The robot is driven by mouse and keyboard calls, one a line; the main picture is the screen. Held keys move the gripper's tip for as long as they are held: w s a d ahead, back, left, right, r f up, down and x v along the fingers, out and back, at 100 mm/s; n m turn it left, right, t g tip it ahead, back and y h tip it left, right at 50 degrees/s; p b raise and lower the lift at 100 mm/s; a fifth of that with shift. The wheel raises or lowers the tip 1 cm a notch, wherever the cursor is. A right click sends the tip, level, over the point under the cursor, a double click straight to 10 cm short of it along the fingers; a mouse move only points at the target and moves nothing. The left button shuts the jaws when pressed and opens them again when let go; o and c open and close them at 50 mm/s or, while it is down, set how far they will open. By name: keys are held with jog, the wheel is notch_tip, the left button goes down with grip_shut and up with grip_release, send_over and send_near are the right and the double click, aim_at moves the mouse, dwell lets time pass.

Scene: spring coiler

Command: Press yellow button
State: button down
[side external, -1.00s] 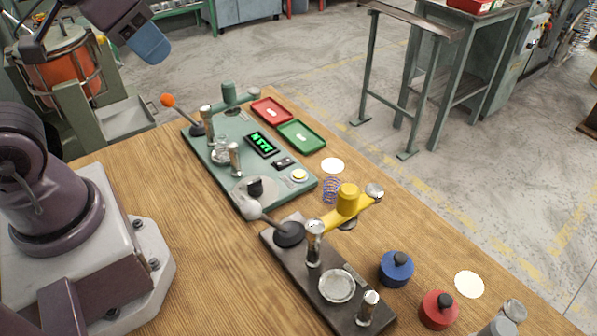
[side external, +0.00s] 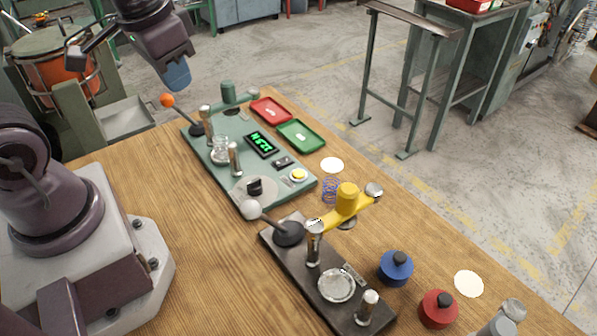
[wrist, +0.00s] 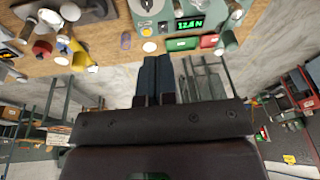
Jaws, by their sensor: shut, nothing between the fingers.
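The yellow button (side external: 298,175) is a small round cap on a pale base, at the near right corner of the teal machine plate (side external: 222,178). It also shows near the top of the wrist view (wrist: 147,31). A lit green display (side external: 261,144) and a small dark switch block (side external: 283,162) are on the same plate. My gripper (side external: 178,77) has blue fingertips and hangs in the air beyond the plate's far left end, well above and apart from the button. In the wrist view its fingers (wrist: 160,75) are together with nothing between them.
An orange-knobbed lever (side external: 167,100) rises at the plate's far left. Red (side external: 271,110) and green (side external: 301,136) trays lie beside the plate. A yellow-armed press (side external: 346,204), blue (side external: 396,268) and red (side external: 438,309) knobbed weights stand nearer. Bare wood lies left of the plate.

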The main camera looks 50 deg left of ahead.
jog(key=w+a+f, duration=0.2)
jog(key=w+f, duration=0.4)
jog(key=f, duration=0.3)
jog(key=n+t+h, duration=0.4)
jog(key=t, duration=0.2)
send_over(297, 171)
notch_tip(297, 171, down, 7)
jog(key=shift+r, duration=0.2)
jog(key=shift+s+f, duration=0.1)
jog(key=shift+f, duration=4.35)
jog(key=shift+f, duration=0.4)
